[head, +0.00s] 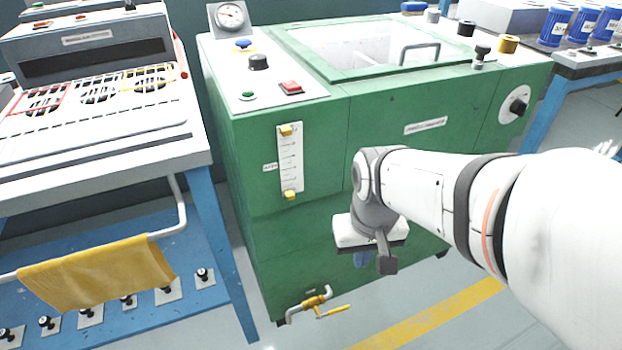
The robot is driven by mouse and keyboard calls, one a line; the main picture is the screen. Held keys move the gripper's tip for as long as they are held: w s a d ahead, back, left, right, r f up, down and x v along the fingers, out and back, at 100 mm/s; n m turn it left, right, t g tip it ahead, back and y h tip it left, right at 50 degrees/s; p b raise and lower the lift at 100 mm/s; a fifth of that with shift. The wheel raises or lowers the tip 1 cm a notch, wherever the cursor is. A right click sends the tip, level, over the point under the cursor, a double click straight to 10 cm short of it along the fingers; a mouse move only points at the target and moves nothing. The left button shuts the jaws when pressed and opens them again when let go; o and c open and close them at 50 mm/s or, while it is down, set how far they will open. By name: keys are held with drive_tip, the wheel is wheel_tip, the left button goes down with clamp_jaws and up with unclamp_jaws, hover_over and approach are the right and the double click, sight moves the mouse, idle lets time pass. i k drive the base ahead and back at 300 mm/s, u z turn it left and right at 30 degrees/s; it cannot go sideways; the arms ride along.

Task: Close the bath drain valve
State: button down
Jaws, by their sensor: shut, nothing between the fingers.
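The drain valve (315,300) is a small brass-coloured body on a pale pipe low on the front of the green bath cabinet (300,230). Its yellow lever (334,312) points to the right, tilted slightly up in the picture. I cannot tell from this view whether the valve is open or shut. My gripper (363,259) is in front of the cabinet, above and to the right of the valve and apart from it. It is shut and empty.
A blue-legged bench (205,215) with a rail and hanging yellow cloth (100,277) stands to the left. Another blue-legged bench (560,85) is at the right. A yellow stripe (440,318) marks the floor. The floor before the valve looks clear.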

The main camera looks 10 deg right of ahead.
sight(346, 307)
drive_tip(key=z, duration=2.05)
drive_tip(key=k, duration=1.35)
drive_tip(key=u, duration=0.95)
drive_tip(key=i, duration=1)
drive_tip(key=u, duration=0.05)
